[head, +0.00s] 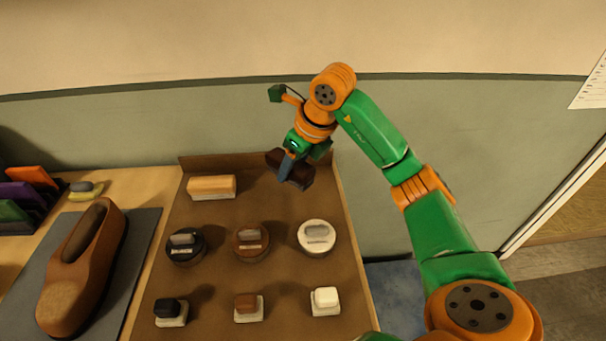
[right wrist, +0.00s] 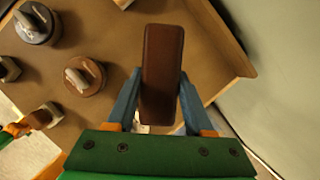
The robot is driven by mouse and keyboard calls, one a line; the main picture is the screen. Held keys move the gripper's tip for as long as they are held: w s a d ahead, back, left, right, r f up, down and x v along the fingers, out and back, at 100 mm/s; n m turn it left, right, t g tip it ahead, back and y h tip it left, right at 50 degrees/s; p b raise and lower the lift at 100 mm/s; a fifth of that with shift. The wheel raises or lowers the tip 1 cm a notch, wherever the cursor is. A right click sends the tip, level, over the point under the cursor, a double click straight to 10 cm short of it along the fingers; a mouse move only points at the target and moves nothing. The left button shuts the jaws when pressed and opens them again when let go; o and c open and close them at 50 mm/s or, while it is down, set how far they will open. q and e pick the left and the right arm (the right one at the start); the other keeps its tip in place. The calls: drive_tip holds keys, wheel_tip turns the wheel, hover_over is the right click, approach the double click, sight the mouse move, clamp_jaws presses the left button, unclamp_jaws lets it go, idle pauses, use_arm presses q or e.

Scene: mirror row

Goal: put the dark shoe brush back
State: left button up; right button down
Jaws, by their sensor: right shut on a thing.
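The dark shoe brush (head: 300,175) has a dark brown block body. My right gripper (head: 287,167) is shut on it above the back right part of the brown tray (head: 208,260), near the tray's back edge. In the right wrist view the brush (right wrist: 162,70) lies lengthwise between the two blue fingers of the gripper (right wrist: 160,105). I cannot tell whether the brush touches the tray. A light wooden brush (head: 211,187) lies at the tray's back left.
Black (head: 186,246), brown (head: 251,242) and white (head: 317,237) round tins stand in a row. In front are black (head: 171,312), brown (head: 248,308) and white (head: 325,301) small blocks. A brown shoe (head: 82,270) stands on a grey mat at left. The wall is close behind.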

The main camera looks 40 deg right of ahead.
hover_over(294, 188)
drive_tip(key=s, duration=0.2)
wheel_tip(294, 188, down, 5)
drive_tip(key=shift+w+d+r+p, duration=0.1)
drive_tip(key=shift+w+p, duration=0.05)
drive_tip(key=shift+p, duration=0.2)
wheel_tip(294, 188, down, 4)
drive_tip(key=shift+w+r+p, duration=0.15)
drive_tip(key=shift+r+p, duration=0.05)
drive_tip(key=shift+p, duration=0.55)
drive_tip(key=shift+d+f+b, duration=0.15)
drive_tip(key=shift+f+b, duration=0.15)
drive_tip(key=shift+c, duration=1.4)
unclamp_jaws()
drive_tip(key=shift+r, duration=0.15)
drive_tip(key=shift+r, duration=0.25)
drive_tip(key=v, duration=1.1)
drive_tip(key=shift+s+r+b, duration=0.3)
drive_tip(key=shift+b, duration=0.05)
